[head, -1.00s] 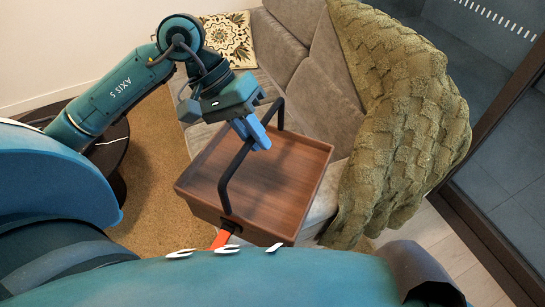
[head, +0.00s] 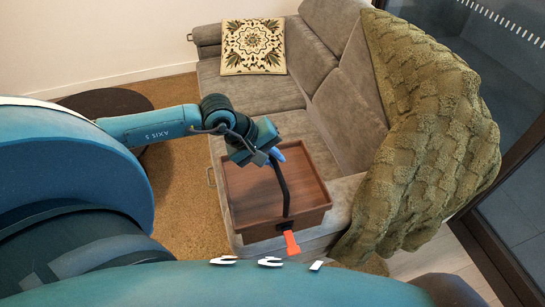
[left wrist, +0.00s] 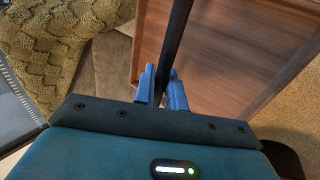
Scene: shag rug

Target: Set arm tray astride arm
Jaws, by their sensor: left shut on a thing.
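The arm tray (head: 244,207) is a brown wooden box with raised walls and a black bar handle (head: 284,190) across it. It covers much of the grey sofa arm (head: 343,194) at the near end in the head view. I cannot tell whether it rests on that arm or hangs just above it. My left gripper (head: 272,157) has blue fingers shut on the handle; in the left wrist view the bar runs between the fingertips (left wrist: 160,80). An orange piece (head: 291,243) sits at the handle's near foot. My right gripper is not recognisable in view.
A green knitted throw (head: 430,120) hangs over the sofa back and near corner, right of the tray. A patterned cushion (head: 253,47) lies at the far end of the seat (head: 250,90). A dark round table (head: 105,103) stands left, on the tan rug (head: 180,185).

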